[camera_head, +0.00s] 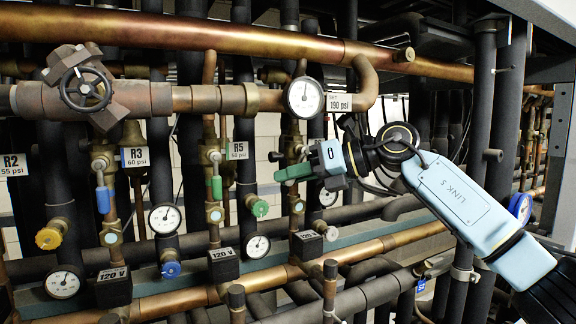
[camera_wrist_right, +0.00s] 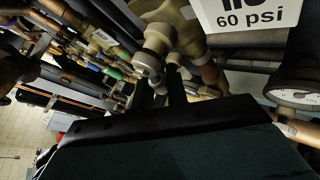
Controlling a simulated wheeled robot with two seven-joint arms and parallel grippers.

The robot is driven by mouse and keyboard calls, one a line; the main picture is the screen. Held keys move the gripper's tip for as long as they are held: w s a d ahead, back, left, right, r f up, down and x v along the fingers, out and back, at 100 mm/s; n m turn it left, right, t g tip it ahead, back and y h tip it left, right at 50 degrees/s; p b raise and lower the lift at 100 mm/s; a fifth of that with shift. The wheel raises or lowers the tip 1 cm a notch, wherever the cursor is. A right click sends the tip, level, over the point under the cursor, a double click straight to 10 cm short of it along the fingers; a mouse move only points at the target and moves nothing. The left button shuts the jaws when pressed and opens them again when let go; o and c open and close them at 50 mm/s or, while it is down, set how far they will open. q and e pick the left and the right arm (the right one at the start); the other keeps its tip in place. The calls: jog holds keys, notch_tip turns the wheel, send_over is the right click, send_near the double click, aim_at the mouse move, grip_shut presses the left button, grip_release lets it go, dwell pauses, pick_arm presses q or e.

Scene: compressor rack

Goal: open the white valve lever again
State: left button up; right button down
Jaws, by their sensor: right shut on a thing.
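My right gripper (camera_head: 283,173) reaches in from the right, its dark green fingers at the fourth valve column, below the 190 psi gauge. It is shut at the place of the white valve lever, which the fingers hide, so its angle cannot be told. The brass valve's round fitting shows just above the fingers (camera_head: 300,151). In the right wrist view the fingers (camera_wrist_right: 170,85) close right below a brass valve body (camera_wrist_right: 172,35), by a sign reading 60 psi (camera_wrist_right: 250,18). A white knob (camera_head: 331,234) sits lower on this column. My left gripper is not in view.
A blue lever (camera_head: 102,198) and a green lever (camera_head: 217,187) hang on neighbouring columns. A handwheel (camera_head: 86,89) is at upper left. Gauges, 120 V boxes (camera_head: 223,264) and copper pipes (camera_head: 180,32) crowd the rack, leaving little free room around the gripper.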

jog(key=shift+w+d+f+n+h, duration=0.15)
jog(key=shift+d+n+h, duration=0.3)
jog(key=shift+h, duration=0.35)
jog(key=c, duration=1.4)
grip_release()
jog(key=shift+a+f, duration=0.1)
